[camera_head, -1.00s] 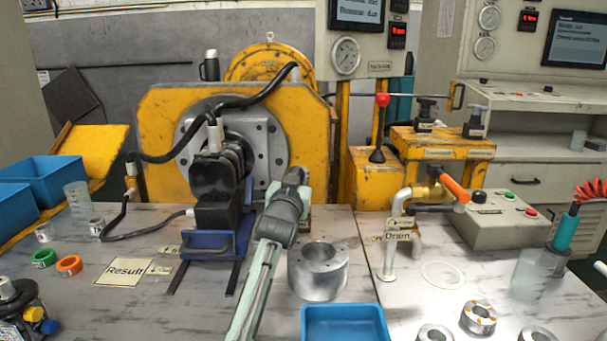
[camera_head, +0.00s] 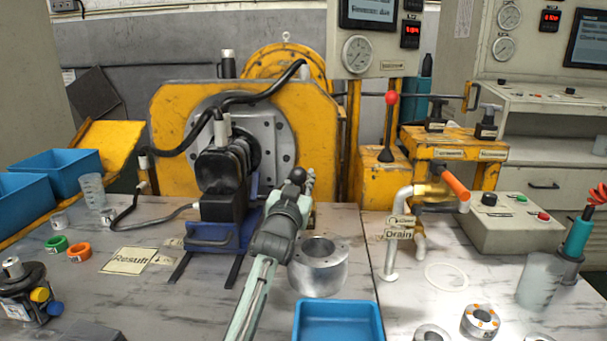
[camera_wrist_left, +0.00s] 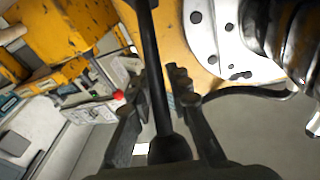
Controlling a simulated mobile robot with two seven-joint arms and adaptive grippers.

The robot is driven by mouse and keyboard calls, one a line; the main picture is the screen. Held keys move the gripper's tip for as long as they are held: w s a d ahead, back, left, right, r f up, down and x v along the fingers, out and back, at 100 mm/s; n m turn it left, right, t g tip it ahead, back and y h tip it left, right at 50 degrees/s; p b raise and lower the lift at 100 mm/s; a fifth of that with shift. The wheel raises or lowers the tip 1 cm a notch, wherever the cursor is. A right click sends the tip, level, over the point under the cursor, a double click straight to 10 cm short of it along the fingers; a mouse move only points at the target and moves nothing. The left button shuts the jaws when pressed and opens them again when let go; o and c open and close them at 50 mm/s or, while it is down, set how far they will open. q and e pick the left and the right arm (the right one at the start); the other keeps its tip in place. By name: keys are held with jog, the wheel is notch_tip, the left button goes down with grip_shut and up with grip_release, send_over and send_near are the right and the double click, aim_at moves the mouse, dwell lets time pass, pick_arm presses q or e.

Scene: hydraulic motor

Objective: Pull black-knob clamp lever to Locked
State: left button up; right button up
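The black clamp lever (camera_wrist_left: 152,65) shows in the left wrist view as a dark rod with a thick black knob (camera_wrist_left: 170,149) close to my palm. My left gripper (camera_wrist_left: 160,88) has one finger on each side of the rod, close against it, and looks shut on it. In the head view my left gripper (camera_head: 303,190) is in front of the yellow machine plate, right of the black motor (camera_head: 220,180). A round black knob (camera_head: 297,175) shows beside the fingers. Most of the lever is hidden there by my arm. My right gripper is not in view.
A metal cylinder (camera_head: 318,270) stands just right of my forearm, with a blue tray (camera_head: 338,322) in front. The blue motor cradle (camera_head: 212,237) is to the left. A red-knobbed lever (camera_head: 391,98) and the Drain pipe (camera_head: 391,262) stand to the right.

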pick_arm(q)
jog(key=shift+o, duration=1.1)
jog(key=shift+r, duration=0.25)
jog(key=shift+d, duration=0.1)
notch_tip(320, 180, up, 10)
